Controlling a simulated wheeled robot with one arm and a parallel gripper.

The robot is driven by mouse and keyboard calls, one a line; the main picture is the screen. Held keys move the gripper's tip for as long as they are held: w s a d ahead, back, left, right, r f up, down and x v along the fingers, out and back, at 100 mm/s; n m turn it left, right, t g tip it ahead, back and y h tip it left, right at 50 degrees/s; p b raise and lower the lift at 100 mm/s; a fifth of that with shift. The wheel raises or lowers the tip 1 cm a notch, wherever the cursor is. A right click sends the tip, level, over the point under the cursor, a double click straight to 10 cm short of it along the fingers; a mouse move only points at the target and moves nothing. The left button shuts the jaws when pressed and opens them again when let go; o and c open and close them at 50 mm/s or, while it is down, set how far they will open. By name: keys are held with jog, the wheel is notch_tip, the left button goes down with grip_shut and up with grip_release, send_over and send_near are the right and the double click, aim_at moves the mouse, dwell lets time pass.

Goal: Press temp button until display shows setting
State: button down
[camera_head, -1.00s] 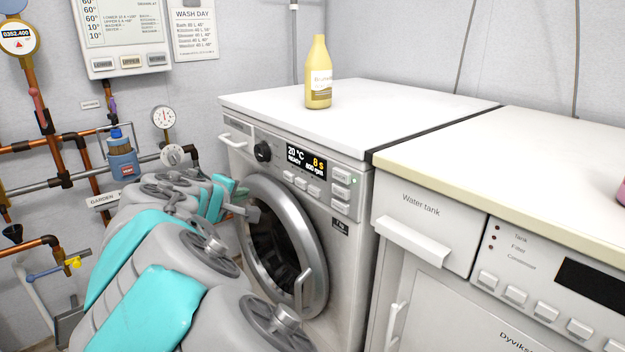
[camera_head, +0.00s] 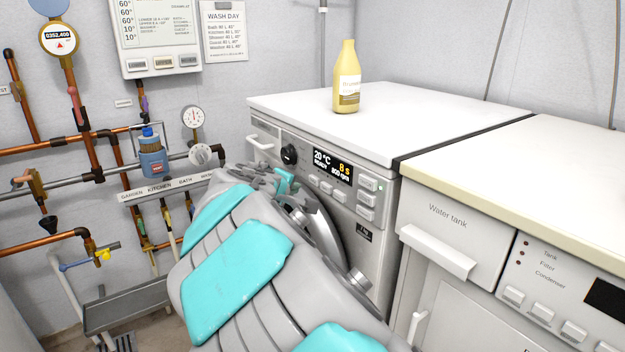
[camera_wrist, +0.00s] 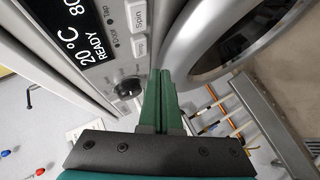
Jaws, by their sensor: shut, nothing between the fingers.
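The washing machine's display (camera_head: 332,165) reads 20 °C, READY and 800 rpm. It also shows at the upper left of the wrist view (camera_wrist: 75,28). Small buttons (camera_head: 326,187) sit in a row below it. In the wrist view a button marked Spin (camera_wrist: 139,15) is clear, and the button beside it (camera_wrist: 139,46) is only partly legible. My gripper (camera_wrist: 160,78) is shut and empty, its green fingers close to that button and the black knob (camera_wrist: 128,88). I cannot tell whether the fingertips touch the panel. In the head view my gripper (camera_head: 285,180) is by the panel's left part.
The round door (camera_wrist: 225,40) lies right of the fingers in the wrist view. A yellow bottle (camera_head: 346,80) stands on the machine. A dryer (camera_head: 450,225) stands to the right. Pipes (camera_head: 90,145) and a grey tray (camera_head: 125,305) are at left.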

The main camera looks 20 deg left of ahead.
jog(key=shift+w+d, duration=0.65)
jog(key=shift+w, duration=0.15)
dwell(1.6)
jog(key=shift+w+d, duration=0.25)
jog(key=shift+w, duration=0.05)
jog(key=shift+w+d, duration=0.3)
dwell(0.8)
jog(key=shift+s+a, duration=0.6)
jog(key=shift+s, duration=0.05)
dwell(0.4)
jog(key=shift+s+a+b, duration=0.45)
jog(key=shift+s+a, duration=1.15)
jog(key=shift+s, duration=0.3)
